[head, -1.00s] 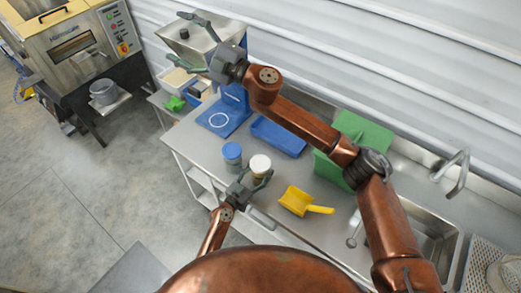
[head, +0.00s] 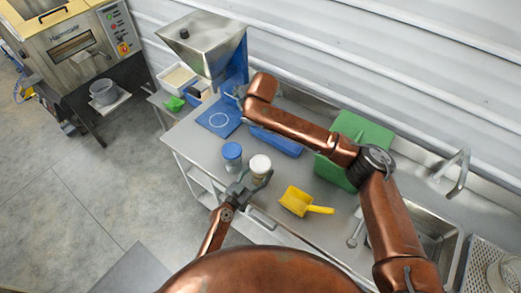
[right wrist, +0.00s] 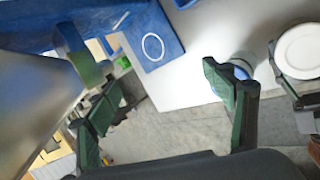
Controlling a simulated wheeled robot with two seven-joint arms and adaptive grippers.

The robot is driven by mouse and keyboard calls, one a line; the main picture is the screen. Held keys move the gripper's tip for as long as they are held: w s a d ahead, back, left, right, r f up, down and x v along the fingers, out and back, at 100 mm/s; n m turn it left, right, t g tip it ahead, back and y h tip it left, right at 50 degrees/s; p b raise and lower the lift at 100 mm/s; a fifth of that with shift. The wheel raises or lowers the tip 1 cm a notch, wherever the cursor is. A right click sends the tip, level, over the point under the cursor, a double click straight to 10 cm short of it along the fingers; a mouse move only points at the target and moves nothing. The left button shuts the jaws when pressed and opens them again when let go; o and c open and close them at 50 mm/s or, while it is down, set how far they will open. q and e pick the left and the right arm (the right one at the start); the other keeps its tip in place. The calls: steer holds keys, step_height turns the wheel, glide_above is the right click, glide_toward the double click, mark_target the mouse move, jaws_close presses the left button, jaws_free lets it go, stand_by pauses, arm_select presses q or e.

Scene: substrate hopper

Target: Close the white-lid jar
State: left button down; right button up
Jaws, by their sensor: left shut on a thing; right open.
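The white-lid jar (head: 259,168) stands upright near the front edge of the steel table, its white lid on top. Whether the lid is tight I cannot tell. My left gripper (head: 252,182) is shut around the jar's body from the front. In the right wrist view the white lid (right wrist: 302,50) shows at the far right, with a left gripper finger beside it. My right gripper (right wrist: 158,88) is open and empty, apart from the jar. In the head view it is mostly hidden behind its own arm, near the hopper stand.
A blue-lid jar (head: 232,153) stands close left of the white-lid jar. A yellow scoop (head: 297,201) lies to the right. The steel hopper (head: 203,45), blue tray (head: 277,142) and green box (head: 352,128) stand behind. A sink (head: 432,237) is at right.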

steer(key=s+d+f+n+g+h, duration=0.1)
steer(key=s+d+f+n+g, duration=0.15)
steer(key=s+f, duration=0.25)
steer(key=n+g+h, duration=0.2)
steer(key=g, duration=0.2)
glide_above(261, 163)
steer(key=shift+m, duration=0.25)
step_height(261, 163, down, 4)
steer(key=shift+a+f, duration=0.1)
steer(key=shift+f, duration=0.05)
steer(key=shift+f, duration=4)
steer(key=shift+c, duration=0.3)
